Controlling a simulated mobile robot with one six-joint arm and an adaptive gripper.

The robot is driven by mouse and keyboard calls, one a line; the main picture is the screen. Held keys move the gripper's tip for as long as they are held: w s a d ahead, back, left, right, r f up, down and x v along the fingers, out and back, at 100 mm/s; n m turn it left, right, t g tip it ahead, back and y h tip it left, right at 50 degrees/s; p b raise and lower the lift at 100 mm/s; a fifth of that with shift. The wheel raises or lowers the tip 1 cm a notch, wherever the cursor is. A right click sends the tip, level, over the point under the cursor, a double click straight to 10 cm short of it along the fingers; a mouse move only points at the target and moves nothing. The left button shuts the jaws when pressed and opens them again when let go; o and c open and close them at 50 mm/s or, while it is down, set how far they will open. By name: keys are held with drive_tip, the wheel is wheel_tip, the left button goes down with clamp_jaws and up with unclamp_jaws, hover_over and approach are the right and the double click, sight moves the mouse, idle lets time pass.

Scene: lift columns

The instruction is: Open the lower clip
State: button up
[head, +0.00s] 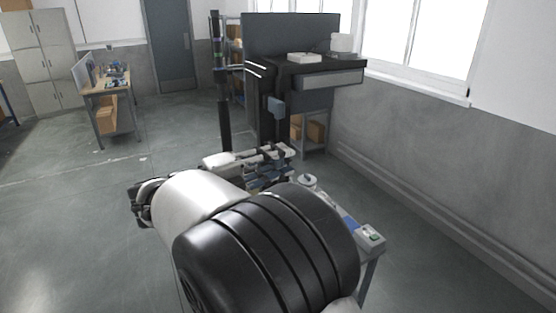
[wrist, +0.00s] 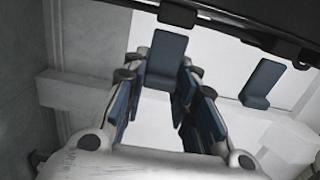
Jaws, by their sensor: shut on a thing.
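In the wrist view a dark blue clip (wrist: 168,52) stands against a white surface, at top centre. My gripper (wrist: 158,80) reaches up to it with blue-padded fingers on both sides and is shut on it. The clip's lower sides are partly hidden by the fingertips. A second blue clip (wrist: 262,80) sits apart to the right, with no finger on it. I cannot tell from these views which clip is the lower one.
In the head view a bench (head: 372,246) with a small grey box stands just beyond my arm. A tall dark workstation (head: 290,35) stands behind it. A side bench (head: 105,88) and grey lockers (head: 42,60) are at far left. The left floor is clear.

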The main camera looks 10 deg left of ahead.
drive_tip(key=o, duration=1.1)
drive_tip(key=v, duration=1.2)
